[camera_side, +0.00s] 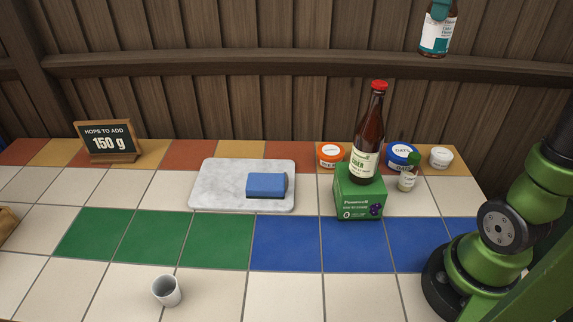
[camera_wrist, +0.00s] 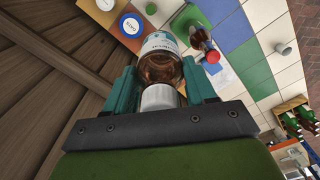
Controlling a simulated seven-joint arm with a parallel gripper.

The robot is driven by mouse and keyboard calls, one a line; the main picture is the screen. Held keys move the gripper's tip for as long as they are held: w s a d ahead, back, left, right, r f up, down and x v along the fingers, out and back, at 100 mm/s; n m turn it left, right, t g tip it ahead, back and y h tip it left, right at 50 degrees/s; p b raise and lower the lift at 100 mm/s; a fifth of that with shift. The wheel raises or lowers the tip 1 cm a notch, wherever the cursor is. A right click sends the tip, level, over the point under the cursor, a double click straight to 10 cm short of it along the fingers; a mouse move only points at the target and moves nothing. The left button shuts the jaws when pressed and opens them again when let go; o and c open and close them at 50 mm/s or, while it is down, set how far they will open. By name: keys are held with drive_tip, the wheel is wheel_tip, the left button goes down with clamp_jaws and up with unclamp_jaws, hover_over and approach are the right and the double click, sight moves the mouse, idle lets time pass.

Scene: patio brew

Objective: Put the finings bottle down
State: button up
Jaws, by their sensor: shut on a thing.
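The finings bottle (camera_side: 436,40) is brown with a white and teal label, and hangs high in the air at the upper right of the side view, in front of the wooden wall. It is about upright and clear of the counter. My gripper (camera_side: 440,10) is shut on its upper part from above. In the wrist view the bottle (camera_wrist: 161,62) sits between the teal fingers of my gripper (camera_wrist: 160,88), with its white cap (camera_wrist: 160,97) toward the palm.
A red-capped cider bottle (camera_side: 368,140) stands on a green box (camera_side: 359,203). Lidded jars (camera_side: 401,155) and a small bottle (camera_side: 407,181) are nearby. A marble board (camera_side: 225,180) holds a blue sponge (camera_side: 266,185). A grey cup (camera_side: 166,291) stands in front. Green (camera_side: 157,238) and blue tiles (camera_side: 290,240) are clear.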

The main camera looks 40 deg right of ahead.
drive_tip(key=w+a+n, duration=0.3)
drive_tip(key=a+n, duration=0.1)
drive_tip(key=a, duration=0.5)
drive_tip(key=shift+a, duration=0.15)
drive_tip(key=a+n, duration=0.2)
drive_tip(key=a, duration=0.2)
drive_tip(key=a+n, duration=0.2)
drive_tip(key=a, duration=0.2)
drive_tip(key=shift+w+a, duration=0.1)
drive_tip(key=shift+a, duration=0.3)
drive_tip(key=s+a+n, duration=0.5)
drive_tip(key=a+n, duration=0.1)
drive_tip(key=a, duration=0.6)
drive_tip(key=shift+a, duration=0.35)
wheel_tip(320, 180, down, 36)
drive_tip(key=o, duration=1.2)
drive_tip(key=shift+o, duration=0.2)
